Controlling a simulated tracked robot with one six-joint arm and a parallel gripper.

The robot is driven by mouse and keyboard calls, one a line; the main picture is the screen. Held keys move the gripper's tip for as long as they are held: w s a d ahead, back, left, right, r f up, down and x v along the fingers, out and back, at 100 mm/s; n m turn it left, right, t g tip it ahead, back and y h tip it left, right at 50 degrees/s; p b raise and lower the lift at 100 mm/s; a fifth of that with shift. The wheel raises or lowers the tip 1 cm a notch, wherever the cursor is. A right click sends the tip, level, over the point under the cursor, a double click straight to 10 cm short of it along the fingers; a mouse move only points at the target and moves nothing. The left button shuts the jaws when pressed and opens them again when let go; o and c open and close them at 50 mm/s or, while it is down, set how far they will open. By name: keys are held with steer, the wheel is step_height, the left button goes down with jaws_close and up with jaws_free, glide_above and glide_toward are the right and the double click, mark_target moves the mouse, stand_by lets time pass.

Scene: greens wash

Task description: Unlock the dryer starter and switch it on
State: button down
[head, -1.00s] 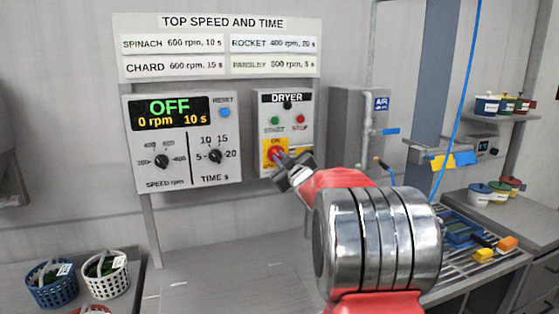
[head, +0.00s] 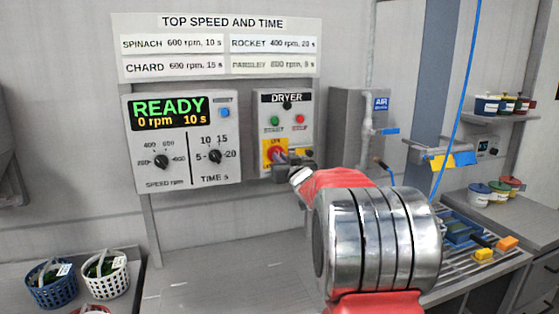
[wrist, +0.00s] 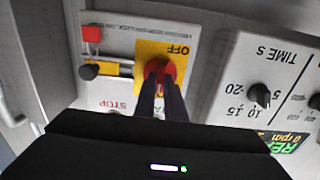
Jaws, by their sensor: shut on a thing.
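The dryer starter (head: 287,108) is a grey box with a green START button, a red STOP button and a yellow switch plate. The red switch handle (wrist: 167,70) sits on the yellow plate (wrist: 182,48) in the wrist view, which shows the box upside down. My gripper (head: 281,156) is shut on this handle; the dark fingers hide part of it and the ON side. A bolt with a black knob (wrist: 89,71) lies beside the plate, and a small red block (wrist: 91,34) sits near it. I cannot tell whether the bolt engages the handle.
The display (head: 169,112) left of the starter reads READY, 0 rpm, 10 s. Speed and time dials sit below it. A grey air box (head: 350,125) with a pipe stands right. Baskets (head: 104,275) stand lower left. The counter below the starter is clear.

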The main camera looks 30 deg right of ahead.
steer(key=shift+f, duration=0.5)
steer(key=c, duration=2.1)
jaws_free()
steer(key=shift+o, duration=1.4)
steer(key=shift+r, duration=0.25)
steer(key=shift+r, duration=0.1)
steer(key=v, duration=1.3)
steer(key=shift+s, duration=0.35)
